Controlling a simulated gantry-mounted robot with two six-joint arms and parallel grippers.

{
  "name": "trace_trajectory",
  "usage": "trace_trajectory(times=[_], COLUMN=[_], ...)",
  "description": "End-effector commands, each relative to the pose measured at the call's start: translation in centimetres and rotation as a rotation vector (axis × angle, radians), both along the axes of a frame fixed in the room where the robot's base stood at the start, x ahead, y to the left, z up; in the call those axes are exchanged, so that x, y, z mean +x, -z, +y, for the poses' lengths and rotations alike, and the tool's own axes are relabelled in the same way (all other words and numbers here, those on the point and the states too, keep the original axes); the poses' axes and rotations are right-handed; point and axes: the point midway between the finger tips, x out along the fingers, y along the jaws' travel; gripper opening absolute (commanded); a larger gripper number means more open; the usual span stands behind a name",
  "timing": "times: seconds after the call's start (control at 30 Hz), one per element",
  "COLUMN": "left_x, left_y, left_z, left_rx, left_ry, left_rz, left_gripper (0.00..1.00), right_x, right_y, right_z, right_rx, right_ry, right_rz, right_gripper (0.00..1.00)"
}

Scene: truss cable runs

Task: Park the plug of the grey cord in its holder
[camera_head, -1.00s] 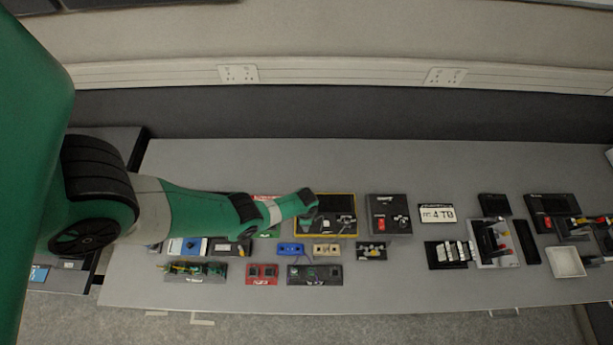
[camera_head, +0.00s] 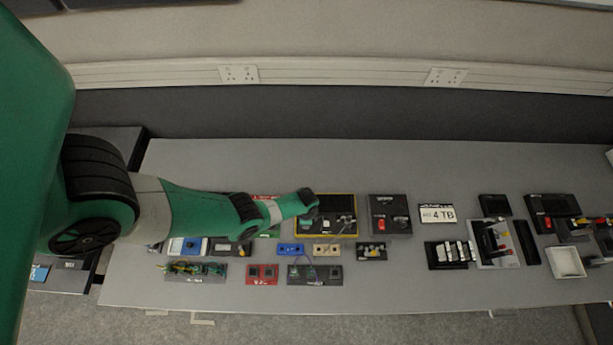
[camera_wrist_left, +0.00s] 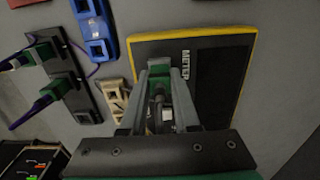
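My left gripper (camera_wrist_left: 160,86) hangs over the black METER board with the yellow edge (camera_wrist_left: 241,43). Its two grey fingers close on a small plug with a green end (camera_wrist_left: 159,69) and a dark body, in the left wrist view. A short grey piece, which looks like the cord (camera_wrist_left: 158,101), runs back between the fingers. In the head view my left arm covers much of this spot; the METER board (camera_head: 344,201) shows just beyond the wrist. I cannot tell which part is the plug's holder. My right gripper is not in view.
A black panel with green plugs and purple cords (camera_wrist_left: 66,85), a blue block (camera_wrist_left: 92,28) and a beige block (camera_wrist_left: 113,98) lie left of the gripper in the wrist view. A board with a red switch (camera_head: 390,201) stands to the right. The table's back strip (camera_head: 400,160) is clear.

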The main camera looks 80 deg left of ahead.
Motion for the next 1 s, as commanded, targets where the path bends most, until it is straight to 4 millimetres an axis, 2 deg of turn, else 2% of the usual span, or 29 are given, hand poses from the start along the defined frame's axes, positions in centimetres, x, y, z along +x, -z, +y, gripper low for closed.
trace_trajectory(times=[0.03, 0.1, 0.53, 1.0], left_x=[0.0, 0.0, 0.0, 0.0], left_y=[0.0, 0.0, -0.3, -3.0], left_z=[0.0, 0.0, 0.0, 0.0], left_rx=[0.000, 0.000, 0.000, 0.000], left_ry=[0.000, 0.000, 0.000, 0.000], left_rz=[0.000, 0.000, 0.000, 0.000], left_gripper=[0.10, 0.00, 0.00, 0.00], right_x=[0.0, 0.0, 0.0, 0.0], right_y=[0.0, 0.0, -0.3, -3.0], right_z=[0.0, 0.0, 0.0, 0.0], right_rx=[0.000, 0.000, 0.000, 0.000], right_ry=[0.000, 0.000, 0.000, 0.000], right_rz=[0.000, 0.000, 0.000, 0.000], right_gripper=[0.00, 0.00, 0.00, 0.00])
